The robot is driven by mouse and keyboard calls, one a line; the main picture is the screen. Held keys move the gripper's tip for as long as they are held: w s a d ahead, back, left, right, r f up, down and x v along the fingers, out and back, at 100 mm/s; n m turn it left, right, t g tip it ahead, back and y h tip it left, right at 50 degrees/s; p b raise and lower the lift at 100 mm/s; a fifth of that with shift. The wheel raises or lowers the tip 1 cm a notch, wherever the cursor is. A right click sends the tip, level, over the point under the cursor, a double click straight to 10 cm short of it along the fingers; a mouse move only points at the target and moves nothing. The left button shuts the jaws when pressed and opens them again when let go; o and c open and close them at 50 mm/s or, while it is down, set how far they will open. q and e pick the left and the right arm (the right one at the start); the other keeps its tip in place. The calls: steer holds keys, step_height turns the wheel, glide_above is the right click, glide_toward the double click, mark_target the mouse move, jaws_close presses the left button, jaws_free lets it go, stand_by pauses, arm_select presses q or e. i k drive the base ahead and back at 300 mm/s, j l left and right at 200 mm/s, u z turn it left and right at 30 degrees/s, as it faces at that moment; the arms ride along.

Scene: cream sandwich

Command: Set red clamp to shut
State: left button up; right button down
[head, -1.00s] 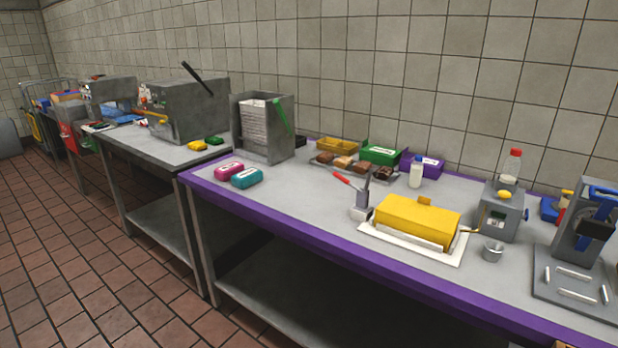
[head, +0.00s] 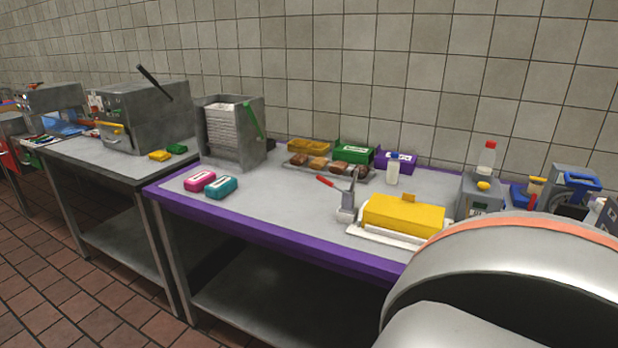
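The red clamp (head: 347,204) stands on the purple-edged table (head: 270,234), just left of the yellow block. It has a grey metal body and a red-tipped handle (head: 326,182) that points out to the upper left, tilted low. Whether its jaw touches anything is too small to tell. Neither gripper shows in the head view. A large grey rounded part of my own arm fills the lower right and hides the table's right end.
The yellow block (head: 403,217) lies on a white board beside the clamp. Pink (head: 200,181) and teal (head: 221,187) boxes sit near the left front edge. A grey rack (head: 231,130) stands behind them. A white bottle (head: 393,168) stands at the back. The middle-left tabletop is clear.

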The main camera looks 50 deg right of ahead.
mark_target(319, 176)
steer(key=i, duration=2.95)
steer(key=i+j+z, duration=0.25)
steer(key=i, duration=0.3)
steer(key=i+j+z, duration=0.1)
steer(key=i+z, duration=0.15)
steer(key=i, duration=0.3)
steer(key=z, duration=3.2)
